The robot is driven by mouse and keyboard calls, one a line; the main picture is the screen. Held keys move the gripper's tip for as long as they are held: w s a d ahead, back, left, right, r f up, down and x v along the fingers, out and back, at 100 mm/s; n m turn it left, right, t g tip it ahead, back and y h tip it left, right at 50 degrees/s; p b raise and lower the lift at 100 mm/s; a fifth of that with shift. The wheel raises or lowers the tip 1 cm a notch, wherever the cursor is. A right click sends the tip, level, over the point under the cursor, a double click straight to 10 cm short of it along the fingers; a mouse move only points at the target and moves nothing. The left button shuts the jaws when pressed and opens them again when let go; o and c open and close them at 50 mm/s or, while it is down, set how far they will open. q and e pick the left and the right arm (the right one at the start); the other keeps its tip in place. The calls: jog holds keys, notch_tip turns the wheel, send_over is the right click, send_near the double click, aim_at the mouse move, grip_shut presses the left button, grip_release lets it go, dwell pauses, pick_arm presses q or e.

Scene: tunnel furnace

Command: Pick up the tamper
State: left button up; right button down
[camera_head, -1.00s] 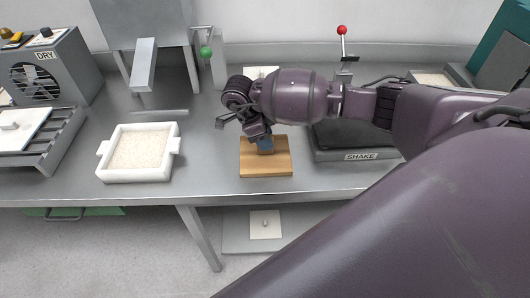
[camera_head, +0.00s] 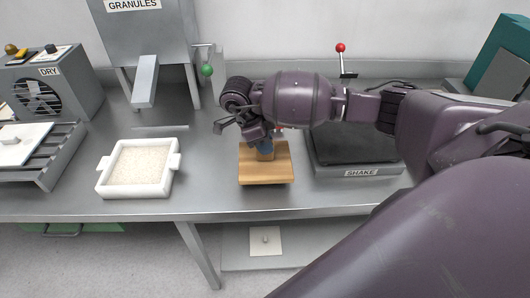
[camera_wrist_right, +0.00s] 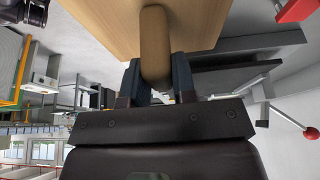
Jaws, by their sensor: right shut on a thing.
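The tamper (camera_head: 266,171) is a flat light-wood block with an upright wooden handle. My right gripper (camera_head: 263,142) reaches over it from the right and is shut on the handle, fingers pointing down. In the right wrist view, the handle (camera_wrist_right: 155,45) stands between the two dark fingers (camera_wrist_right: 156,78), with the block beyond it. The block looks level and seems slightly above the bench, but the gap is hard to judge. My left gripper is not in view.
A white tray of granules (camera_head: 140,193) stands to the left on the grey bench (camera_head: 210,190). The shaker plate (camera_head: 355,150), labelled SHAKE, is close on the right. A granule hopper (camera_head: 150,35) and a DRY unit (camera_head: 50,85) stand behind and left. A lower shelf holds a white plate (camera_head: 265,241).

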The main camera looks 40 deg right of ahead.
notch_tip(320, 180, up, 16)
jog(key=shift+p, duration=0.3)
jog(key=shift+f, duration=0.1)
